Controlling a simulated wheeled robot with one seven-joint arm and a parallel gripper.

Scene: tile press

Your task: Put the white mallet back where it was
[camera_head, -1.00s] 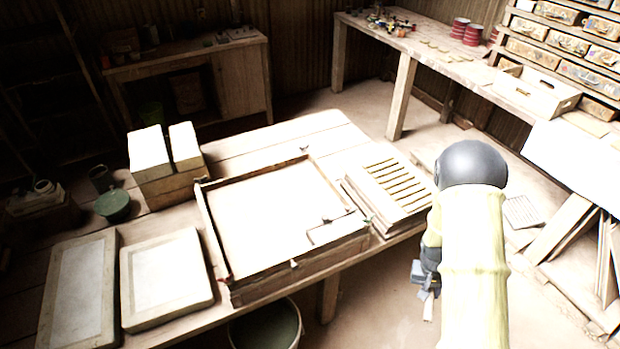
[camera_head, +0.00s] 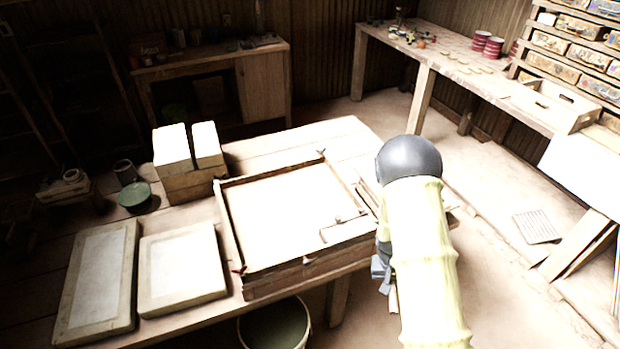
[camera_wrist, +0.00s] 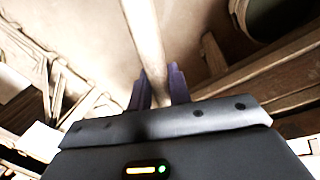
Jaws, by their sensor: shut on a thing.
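In the wrist view my gripper (camera_wrist: 158,88) is shut on a pale, straight handle (camera_wrist: 143,30), which I take to be the white mallet's. The handle runs from between the fingers to the top edge of the picture; the mallet's head does not show there. In the head view my gripper (camera_head: 380,270) is low beside the right front corner of the workbench, largely hidden by my arm. The mallet cannot be made out clearly in that view.
The workbench (camera_head: 262,143) carries a wooden frame (camera_head: 275,285), two framed slabs (camera_head: 180,265) and pale blocks (camera_head: 172,148). My arm largely covers the slatted rack at its right end. A bucket (camera_head: 275,325) stands below the front edge. Open floor lies right of the bench.

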